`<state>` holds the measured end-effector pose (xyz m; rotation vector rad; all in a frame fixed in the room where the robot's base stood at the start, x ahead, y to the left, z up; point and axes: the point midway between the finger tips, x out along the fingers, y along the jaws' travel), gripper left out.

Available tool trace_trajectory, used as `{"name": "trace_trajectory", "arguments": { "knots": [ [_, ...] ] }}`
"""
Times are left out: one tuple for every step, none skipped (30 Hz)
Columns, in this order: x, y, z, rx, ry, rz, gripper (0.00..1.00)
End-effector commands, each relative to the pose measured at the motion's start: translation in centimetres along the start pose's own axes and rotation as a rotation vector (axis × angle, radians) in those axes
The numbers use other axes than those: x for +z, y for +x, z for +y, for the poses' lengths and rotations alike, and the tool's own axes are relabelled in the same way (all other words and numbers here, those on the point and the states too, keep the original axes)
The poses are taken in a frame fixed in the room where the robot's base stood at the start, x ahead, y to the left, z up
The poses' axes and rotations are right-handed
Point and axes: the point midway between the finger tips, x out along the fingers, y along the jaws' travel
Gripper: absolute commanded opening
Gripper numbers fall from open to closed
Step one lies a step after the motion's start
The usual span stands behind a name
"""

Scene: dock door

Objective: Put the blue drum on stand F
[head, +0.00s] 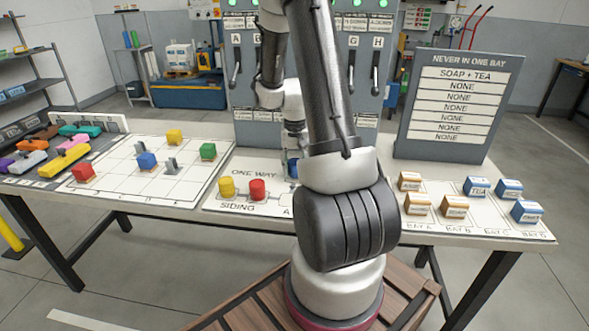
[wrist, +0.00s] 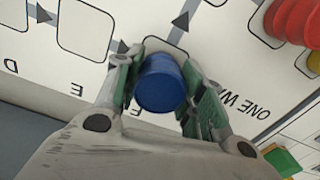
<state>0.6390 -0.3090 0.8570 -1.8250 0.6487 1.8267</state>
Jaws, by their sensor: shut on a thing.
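The blue drum (wrist: 161,83) is between the two fingers of my gripper (wrist: 165,88), which is shut on it. In the wrist view the drum covers part of an outlined square, stand F (wrist: 165,43), on the white board; a partly hidden letter beside it looks like F. I cannot tell whether the drum touches the board or hangs just above it. In the head view only a sliver of the blue drum (head: 292,168) shows, and my arm hides the stands.
A yellow drum (head: 227,187) and a red drum (head: 257,189) stand on the siding to the left. Further left is a grid board (head: 130,185) with coloured cubes. Small labelled boxes (head: 455,207) and a sign (head: 457,108) are at the right. Lever panel (head: 255,80) stands behind.

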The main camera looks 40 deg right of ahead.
Motion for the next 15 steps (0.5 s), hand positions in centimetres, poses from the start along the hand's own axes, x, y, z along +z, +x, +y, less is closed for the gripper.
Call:
{"name": "trace_trajectory", "arguments": {
  "knots": [
    [0.04,0.64,0.01,0.0,0.0,-0.002,0.14],
    [0.02,0.82,0.01,0.0,0.0,0.0,0.14],
    [0.0,0.9,0.0,0.0,0.0,0.0,0.14],
    [-0.01,0.88,0.0,0.0,0.0,0.001,0.14],
    [-0.02,0.85,-0.01,0.0,0.0,0.001,0.14],
    [-0.02,0.84,-0.01,0.0,0.0,0.001,0.14],
    [-0.02,0.83,-0.01,0.0,0.0,0.001,0.14],
    [-0.02,0.83,-0.01,0.0,0.0,0.001,0.14],
    [-0.02,0.86,-0.01,0.0,0.0,0.001,0.14],
    [-0.01,0.92,0.0,0.0,0.0,0.001,0.14],
    [0.0,1.01,0.0,0.0,0.0,0.0,0.14],
    [0.0,1.15,0.0,0.0,0.0,0.0,0.14],
    [-0.01,1.11,0.0,0.0,0.0,0.0,0.44],
    [-0.01,1.09,0.0,0.0,0.0,0.0,0.5],
    [-0.01,1.09,0.0,0.0,0.0,0.001,0.57]
  ]
}}
